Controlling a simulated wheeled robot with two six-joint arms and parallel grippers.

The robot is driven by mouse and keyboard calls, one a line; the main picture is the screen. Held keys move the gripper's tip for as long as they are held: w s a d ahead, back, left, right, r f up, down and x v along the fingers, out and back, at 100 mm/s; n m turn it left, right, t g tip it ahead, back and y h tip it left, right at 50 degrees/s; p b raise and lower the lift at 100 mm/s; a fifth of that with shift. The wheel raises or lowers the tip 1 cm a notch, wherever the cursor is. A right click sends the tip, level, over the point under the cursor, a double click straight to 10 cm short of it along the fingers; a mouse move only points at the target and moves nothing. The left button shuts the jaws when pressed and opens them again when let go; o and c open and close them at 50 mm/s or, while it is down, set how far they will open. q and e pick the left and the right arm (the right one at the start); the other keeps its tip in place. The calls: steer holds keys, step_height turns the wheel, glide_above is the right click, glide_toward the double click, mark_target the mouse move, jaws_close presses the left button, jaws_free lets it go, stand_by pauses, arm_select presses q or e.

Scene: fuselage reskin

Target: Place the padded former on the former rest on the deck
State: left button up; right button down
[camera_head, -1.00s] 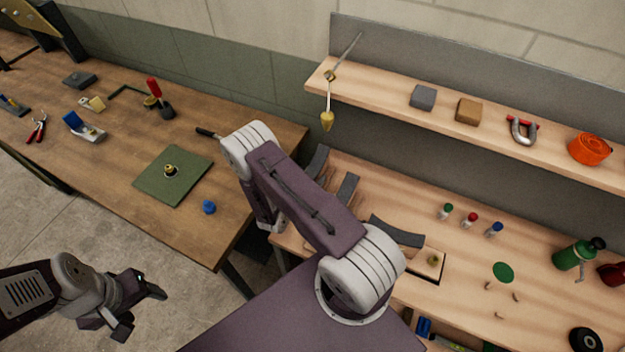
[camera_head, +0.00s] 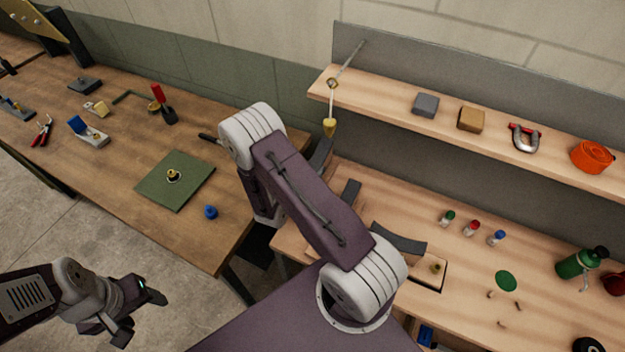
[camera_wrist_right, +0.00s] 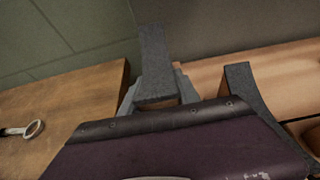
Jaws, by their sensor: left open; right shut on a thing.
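A dark grey curved bar, which I take as the padded former (camera_wrist_right: 153,62), is held between the pale jaws of my right gripper (camera_wrist_right: 158,98) in the right wrist view. In the head view the former (camera_head: 320,157) shows beside my right arm, near the left end of the light wooden deck (camera_head: 460,290); that arm hides the right gripper. My left gripper (camera_head: 140,313) is open and empty over the floor at lower left. I cannot tell the former rest for certain. A similar dark grey piece (camera_head: 348,193) stands on the deck and shows in the wrist view (camera_wrist_right: 243,88).
A dark curved strip (camera_head: 398,238) lies on the deck by a recess with a small knob. A shelf (camera_head: 400,112) overhangs the back. A brown bench (camera_head: 120,200) with tools stands left, across a gap.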

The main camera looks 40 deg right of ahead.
steer(key=shift+r, duration=1.65)
